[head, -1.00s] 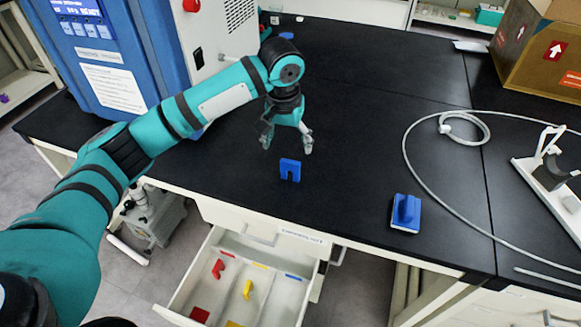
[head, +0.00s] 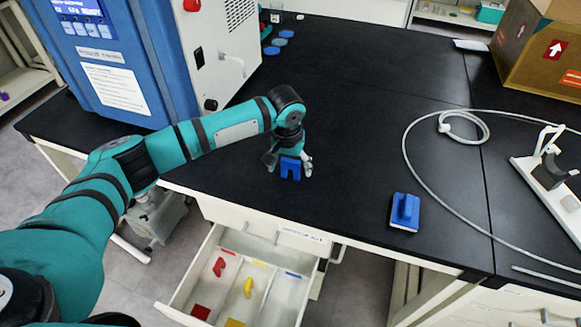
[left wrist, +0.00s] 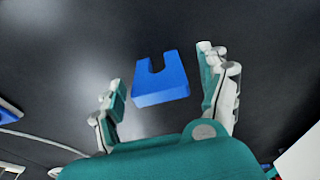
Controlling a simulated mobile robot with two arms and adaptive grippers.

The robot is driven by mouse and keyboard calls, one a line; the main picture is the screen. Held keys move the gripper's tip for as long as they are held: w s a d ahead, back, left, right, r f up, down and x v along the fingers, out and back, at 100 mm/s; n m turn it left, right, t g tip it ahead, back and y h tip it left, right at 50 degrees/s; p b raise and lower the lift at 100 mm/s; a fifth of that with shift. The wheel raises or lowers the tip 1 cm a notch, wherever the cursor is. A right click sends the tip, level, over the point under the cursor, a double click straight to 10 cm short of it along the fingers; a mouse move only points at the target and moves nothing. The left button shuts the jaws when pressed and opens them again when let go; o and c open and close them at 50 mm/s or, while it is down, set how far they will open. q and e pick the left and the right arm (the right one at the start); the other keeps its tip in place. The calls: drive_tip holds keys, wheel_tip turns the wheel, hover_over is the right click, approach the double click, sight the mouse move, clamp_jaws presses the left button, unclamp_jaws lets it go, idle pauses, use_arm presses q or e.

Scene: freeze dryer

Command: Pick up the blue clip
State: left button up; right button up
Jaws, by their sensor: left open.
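The blue clip (head: 291,168) is a small U-shaped block on the black bench top, near its front edge. My left gripper (head: 289,172) is low over it and open, with a finger to either side of it. In the left wrist view the clip (left wrist: 160,82) lies between the two spread fingers of the gripper (left wrist: 168,95), with its slot facing away. Gaps show between the clip and both fingers, so it is not gripped. My right gripper is in neither view.
An open drawer (head: 168,307) below the bench holds red and yellow pieces in compartments. A blue block with a handle (head: 405,212) sits to the right. A grey hose (head: 408,160) curves across the bench. The blue-and-white machine (head: 150,60) stands at the back left.

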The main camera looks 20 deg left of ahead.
use_arm(q)
drive_tip(key=shift+c, duration=0.4)
drive_tip(key=c, duration=0.8)
drive_tip(key=shift+r, duration=0.2)
